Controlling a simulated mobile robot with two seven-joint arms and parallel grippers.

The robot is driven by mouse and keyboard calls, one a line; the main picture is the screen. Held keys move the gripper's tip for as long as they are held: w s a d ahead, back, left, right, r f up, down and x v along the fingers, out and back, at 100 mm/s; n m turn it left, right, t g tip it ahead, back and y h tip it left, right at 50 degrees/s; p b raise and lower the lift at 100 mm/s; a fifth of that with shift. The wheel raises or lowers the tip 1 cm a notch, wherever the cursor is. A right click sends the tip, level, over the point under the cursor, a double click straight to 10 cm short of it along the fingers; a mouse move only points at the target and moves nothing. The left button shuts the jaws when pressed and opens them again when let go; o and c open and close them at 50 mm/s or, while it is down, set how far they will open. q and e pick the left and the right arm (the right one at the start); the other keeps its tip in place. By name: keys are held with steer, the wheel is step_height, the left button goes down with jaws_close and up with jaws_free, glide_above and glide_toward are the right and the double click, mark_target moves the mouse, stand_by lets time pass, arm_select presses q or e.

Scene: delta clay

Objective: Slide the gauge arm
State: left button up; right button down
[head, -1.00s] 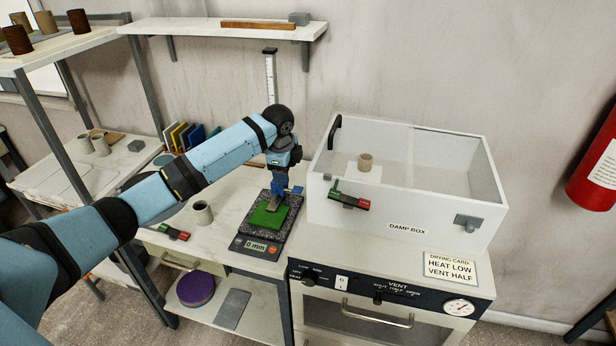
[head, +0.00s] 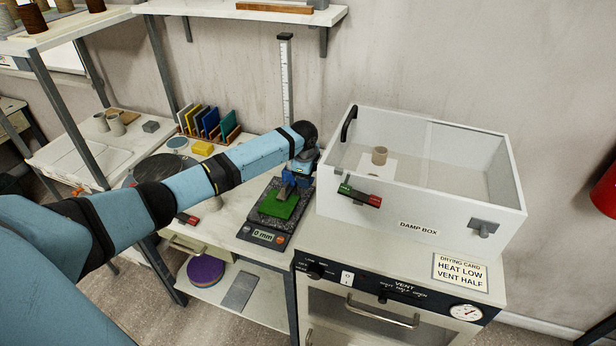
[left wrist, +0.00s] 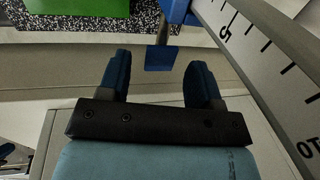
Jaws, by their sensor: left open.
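The gauge is a tall white ruler post (head: 287,85) behind a dark speckled plate (head: 266,222) with a green slab (head: 279,204) on it. Its display (head: 263,236) reads 0 mm. My left gripper (head: 291,183) is low over the back of the plate, near the post; the arm hides the post's lower part. In the left wrist view the two dark blue fingers (left wrist: 158,60) are apart. A small blue tab (left wrist: 161,57) on a grey stem, apparently part of the gauge arm, shows between the fingertips. The ruler (left wrist: 265,70) runs close by on the right. My right gripper is not in view.

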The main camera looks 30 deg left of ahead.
arm_select(q)
steer(key=shift+w+f, duration=0.2)
steer(key=shift+f, duration=0.7)
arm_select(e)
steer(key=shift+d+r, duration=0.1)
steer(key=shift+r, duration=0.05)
arm_select(q)
steer(key=shift+c, duration=0.2)
